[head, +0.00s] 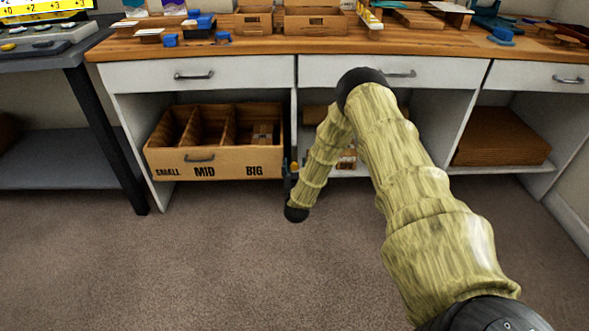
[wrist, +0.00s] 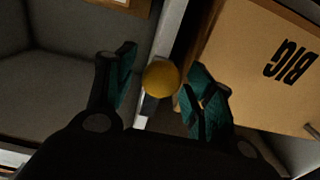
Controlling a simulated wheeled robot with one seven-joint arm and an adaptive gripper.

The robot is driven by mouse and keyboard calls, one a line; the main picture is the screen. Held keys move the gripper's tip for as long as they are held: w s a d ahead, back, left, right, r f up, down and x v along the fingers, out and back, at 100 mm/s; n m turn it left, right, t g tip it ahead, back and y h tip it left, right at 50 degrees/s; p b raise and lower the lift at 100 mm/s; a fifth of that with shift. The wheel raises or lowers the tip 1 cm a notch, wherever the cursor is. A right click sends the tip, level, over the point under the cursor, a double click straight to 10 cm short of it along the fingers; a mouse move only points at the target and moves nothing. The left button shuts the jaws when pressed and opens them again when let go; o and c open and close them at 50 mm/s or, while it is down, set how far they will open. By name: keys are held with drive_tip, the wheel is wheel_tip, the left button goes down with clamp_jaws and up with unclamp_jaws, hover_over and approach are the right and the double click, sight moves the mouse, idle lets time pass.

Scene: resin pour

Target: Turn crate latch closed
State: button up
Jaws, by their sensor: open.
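The wooden crate (head: 225,165) marked SMALL, MID and BIG sits in the left lower bay of the white workbench, its front facing out. Its BIG end also fills the right of the wrist view (wrist: 250,65). A yellow ball knob (wrist: 162,77) on a short grey piece, apparently the latch, is beside the BIG end at the bay's upright; it shows small in the head view (head: 294,167). My gripper (wrist: 160,72) is open, with its teal-padded fingers on either side of the knob. A gap shows to the left of the knob; contact on the right is unclear.
The bench's white upright (wrist: 172,30) runs close by the knob. A drawer (head: 200,74) is above the crate. Stacked brown boards (head: 500,137) lie in the right bay. The carpet (head: 200,260) in front is clear.

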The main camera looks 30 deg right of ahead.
drive_tip(key=shift+w+d, duration=0.1)
drive_tip(key=shift+w, duration=0.05)
clamp_jaws()
